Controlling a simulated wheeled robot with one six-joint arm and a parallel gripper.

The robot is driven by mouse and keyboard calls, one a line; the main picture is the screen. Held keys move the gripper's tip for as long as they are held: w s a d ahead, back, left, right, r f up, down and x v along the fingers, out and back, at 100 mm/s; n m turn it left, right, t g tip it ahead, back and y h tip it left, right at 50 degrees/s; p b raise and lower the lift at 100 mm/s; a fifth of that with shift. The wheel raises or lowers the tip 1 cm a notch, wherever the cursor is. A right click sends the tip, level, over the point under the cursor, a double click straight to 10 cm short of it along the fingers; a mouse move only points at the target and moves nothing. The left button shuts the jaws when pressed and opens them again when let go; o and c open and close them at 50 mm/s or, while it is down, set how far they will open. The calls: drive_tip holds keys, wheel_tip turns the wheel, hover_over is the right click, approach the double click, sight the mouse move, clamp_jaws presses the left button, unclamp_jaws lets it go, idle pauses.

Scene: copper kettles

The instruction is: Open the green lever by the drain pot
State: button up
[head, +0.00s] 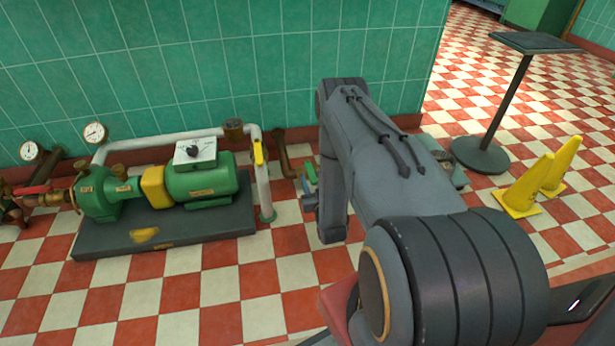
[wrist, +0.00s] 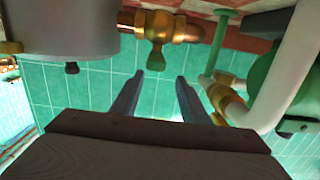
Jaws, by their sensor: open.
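The green lever (wrist: 157,57) hangs on a brass valve (wrist: 155,25) on a copper pipe in the wrist view. A grey pot (wrist: 75,28) stands beside it at the upper left. My gripper (wrist: 160,77) is open and empty, its two fingers apart. The lever appears between and just beyond the fingertips, with no contact visible. In the head view a small green piece (head: 310,173) shows beside my arm and seems to be this lever. My arm hides the pot and most of the gripper there.
A green pump (head: 203,183) stands on a dark base at left, with a white pipe and a yellow lever (head: 259,151) near my arm. The white pipe (wrist: 292,75) is close right of my fingers.

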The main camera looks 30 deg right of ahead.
sight(311, 170)
drive_tip(key=shift+s+d+f+t+b, duration=0.1)
drive_tip(key=shift+s+f+t+b, duration=0.1)
drive_tip(key=shift+f, duration=0.4)
drive_tip(key=shift+s+d+f+t+b, duration=0.1)
drive_tip(key=shift+s+f+b, duration=0.1)
drive_tip(key=shift+f, duration=0.5)
drive_tip(key=shift+h, duration=0.4)
drive_tip(key=b+x, duration=0.3)
drive_tip(key=x, duration=0.4)
drive_tip(key=shift+w+d, duration=0.15)
drive_tip(key=shift+w, duration=0.1)
clamp_jaws()
